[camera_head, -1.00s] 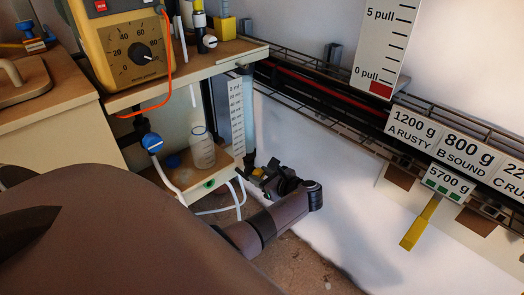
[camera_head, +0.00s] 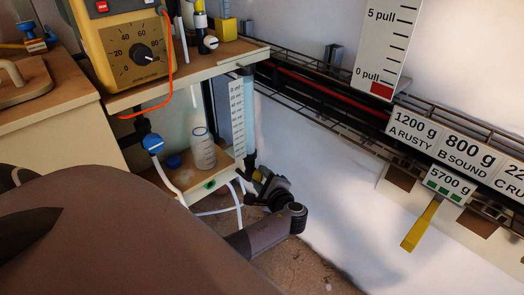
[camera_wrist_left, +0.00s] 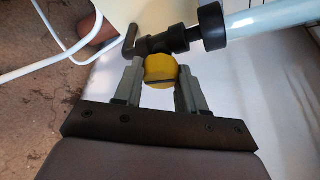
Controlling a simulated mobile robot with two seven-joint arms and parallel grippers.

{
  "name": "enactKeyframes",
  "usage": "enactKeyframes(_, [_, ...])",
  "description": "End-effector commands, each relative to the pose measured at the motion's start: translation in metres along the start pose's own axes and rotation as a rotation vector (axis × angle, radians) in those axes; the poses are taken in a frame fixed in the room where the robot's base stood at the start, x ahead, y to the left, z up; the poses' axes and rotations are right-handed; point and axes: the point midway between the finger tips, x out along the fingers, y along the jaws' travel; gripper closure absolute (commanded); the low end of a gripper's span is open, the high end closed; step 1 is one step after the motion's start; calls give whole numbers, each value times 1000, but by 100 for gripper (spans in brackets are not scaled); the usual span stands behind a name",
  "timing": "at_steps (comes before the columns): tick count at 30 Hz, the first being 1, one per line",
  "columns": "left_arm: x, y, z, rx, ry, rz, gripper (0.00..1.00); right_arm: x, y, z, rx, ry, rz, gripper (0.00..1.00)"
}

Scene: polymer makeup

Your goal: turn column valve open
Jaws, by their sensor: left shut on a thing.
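The column (camera_head: 249,115) is a pale blue upright tube beside a white scale strip at the shelf's right end. Its valve has a yellow knob (camera_head: 257,175) at the lower end, small and partly hidden by my left gripper (camera_head: 262,182). In the left wrist view, the yellow knob (camera_wrist_left: 160,70) sits between the two grey fingers of my left gripper (camera_wrist_left: 158,83), which is shut on it. A black fitting and bent outlet (camera_wrist_left: 130,45) join the knob to the column (camera_wrist_left: 265,18). My right gripper is not in view.
White tubes (camera_head: 238,205) hang close to my gripper. A wall rail with weight signs (camera_head: 450,182) runs along the right.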

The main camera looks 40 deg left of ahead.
Motion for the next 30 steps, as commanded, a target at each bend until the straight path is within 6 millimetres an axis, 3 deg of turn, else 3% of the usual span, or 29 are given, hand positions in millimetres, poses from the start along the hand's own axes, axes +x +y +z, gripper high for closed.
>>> enactKeyframes(10, [-1, 2, -1, -120, 2, -49, 90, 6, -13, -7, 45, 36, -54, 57])
enactKeyframes(26, [-2, 1, -1, -139, 2, -56, 90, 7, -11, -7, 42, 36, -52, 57])
enactKeyframes(27, [-1, 1, -1, -139, 2, -56, 47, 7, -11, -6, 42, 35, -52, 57])
enactKeyframes(28, [-1, 1, -1, -139, 2, -56, 37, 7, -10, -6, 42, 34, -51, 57])
enactKeyframes(30, [-1, 1, -1, -139, 2, -56, 36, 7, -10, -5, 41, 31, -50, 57])
